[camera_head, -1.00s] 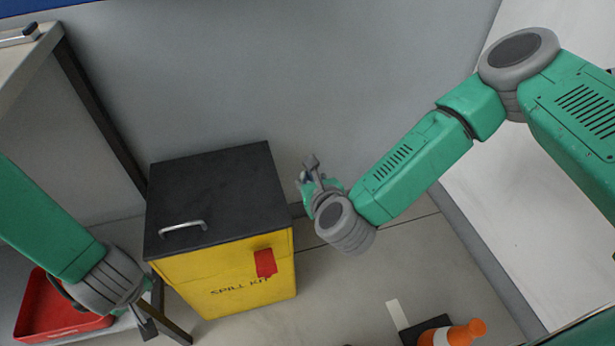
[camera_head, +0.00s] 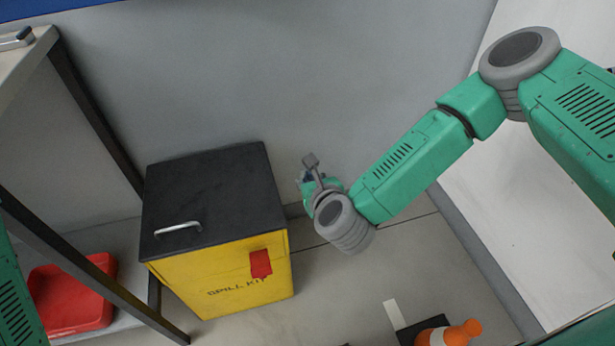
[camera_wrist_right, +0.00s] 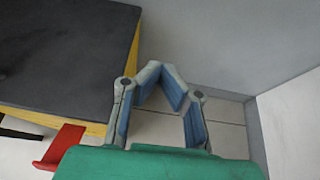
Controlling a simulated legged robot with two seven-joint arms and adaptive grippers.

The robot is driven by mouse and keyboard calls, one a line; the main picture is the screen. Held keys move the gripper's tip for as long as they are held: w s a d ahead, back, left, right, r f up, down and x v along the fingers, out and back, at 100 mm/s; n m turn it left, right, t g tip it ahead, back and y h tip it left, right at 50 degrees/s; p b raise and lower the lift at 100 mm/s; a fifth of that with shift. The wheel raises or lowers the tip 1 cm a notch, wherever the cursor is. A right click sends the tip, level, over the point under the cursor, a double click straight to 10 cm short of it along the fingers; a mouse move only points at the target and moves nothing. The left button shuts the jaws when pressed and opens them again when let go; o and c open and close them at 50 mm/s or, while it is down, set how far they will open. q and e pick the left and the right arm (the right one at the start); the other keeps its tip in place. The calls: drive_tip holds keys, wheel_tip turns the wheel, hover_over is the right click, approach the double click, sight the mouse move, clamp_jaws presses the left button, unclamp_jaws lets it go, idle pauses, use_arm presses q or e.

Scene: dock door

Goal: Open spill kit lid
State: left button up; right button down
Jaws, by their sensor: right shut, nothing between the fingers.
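The spill kit is a yellow box (camera_head: 220,288) with a flat black lid (camera_head: 215,190), which lies closed. A silver handle (camera_head: 178,228) sits on the lid near its front left. A red latch (camera_head: 261,264) hangs on the yellow front. My right gripper (camera_head: 310,160) is to the right of the box, apart from it. In the right wrist view my right gripper (camera_wrist_right: 163,82) is shut and empty, with the black lid (camera_wrist_right: 65,45) and the red latch (camera_wrist_right: 62,146) to its left. My left gripper is out of view; only part of its arm shows at the left edge.
A dark-legged table (camera_head: 90,110) stands at the left, with a red tray (camera_head: 72,300) low beneath it. An orange and white cone (camera_head: 450,335) is at the front right. A grey wall (camera_head: 370,60) is behind the box. Floor is clear between box and cone.

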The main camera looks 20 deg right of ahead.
drive_tip(key=w+r+g+p, duration=0.3)
drive_tip(key=w+r+p, duration=0.2)
drive_tip(key=r+p, duration=0.2)
drive_tip(key=shift+a+r+p, duration=0.2)
drive_tip(key=shift+r+p, duration=0.15)
drive_tip(key=shift+p, duration=0.35)
idle(0.4)
drive_tip(key=shift+a, duration=0.1)
drive_tip(key=shift+r, duration=0.1)
idle(0.8)
